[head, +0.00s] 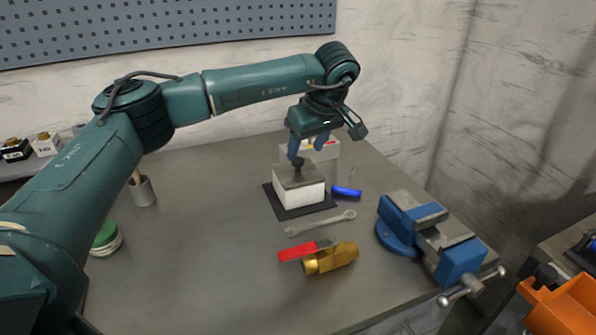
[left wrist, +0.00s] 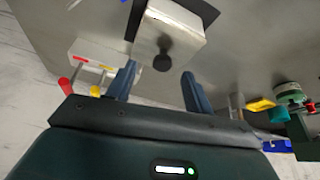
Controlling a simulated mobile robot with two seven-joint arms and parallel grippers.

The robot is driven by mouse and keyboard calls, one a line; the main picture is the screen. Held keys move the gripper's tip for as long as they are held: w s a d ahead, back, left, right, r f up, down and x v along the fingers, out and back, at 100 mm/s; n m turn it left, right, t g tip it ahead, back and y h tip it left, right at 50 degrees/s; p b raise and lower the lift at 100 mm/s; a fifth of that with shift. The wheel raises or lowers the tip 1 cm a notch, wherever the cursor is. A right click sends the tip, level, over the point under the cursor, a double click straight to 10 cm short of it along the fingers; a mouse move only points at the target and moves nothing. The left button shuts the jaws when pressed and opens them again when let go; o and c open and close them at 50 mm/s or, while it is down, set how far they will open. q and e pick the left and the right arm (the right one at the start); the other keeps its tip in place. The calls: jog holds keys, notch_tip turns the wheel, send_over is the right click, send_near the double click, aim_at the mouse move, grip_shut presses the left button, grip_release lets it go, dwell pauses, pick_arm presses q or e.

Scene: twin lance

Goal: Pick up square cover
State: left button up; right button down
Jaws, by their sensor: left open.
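The square cover (head: 312,174) is a flat grey plate with a dark round knob (head: 298,163) on top. It sits on a white square block (head: 300,193) on a black mat (head: 282,213). In the left wrist view the knob (left wrist: 163,60) shows just ahead of the gap between my fingers, and the pale cover and block (left wrist: 172,22) lie beyond it. My left gripper (head: 307,149) is open and empty, pointing down above the cover. In the left wrist view its two blue fingers (left wrist: 158,80) stand apart. My right gripper is in neither view.
A whitish box with coloured handles (head: 325,150) stands behind the block. A blue cylinder (head: 346,192), a wrench (head: 320,222) and a brass valve with a red lever (head: 330,258) lie nearby. A blue vise (head: 425,235) is at right.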

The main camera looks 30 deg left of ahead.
aim_at(298, 159)
pick_arm(q)
jog(key=x, duration=0.4)
jog(key=shift+s+a+r, duration=0.1)
jog(key=shift+a, duration=0.2)
jog(key=shift+c, duration=0.4)
grip_shut()
jog(key=shift+r, duration=0.1)
